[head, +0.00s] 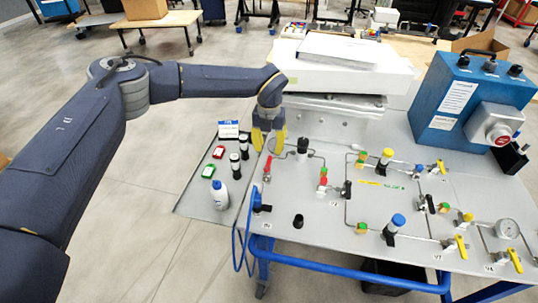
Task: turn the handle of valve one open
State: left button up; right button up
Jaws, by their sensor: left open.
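A red valve handle (267,167) stands near the left edge of the grey panel table (310,225). Which valve is number one cannot be read for sure at this size. My left gripper (268,143) points down with its two yellow fingers apart and empty. It is just behind the red handle in the picture, and I see no contact. A second red-topped fitting (323,177) stands farther right on the tubing. Yellow lever handles (461,246) sit along the right side. My right gripper is not in view.
A white analyser box (340,70) and a blue unit (460,105) stand behind. A pressure gauge (507,229) is at right.

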aim_at(269, 160)
pick_arm(q)
jog(key=shift+r, duration=2.85)
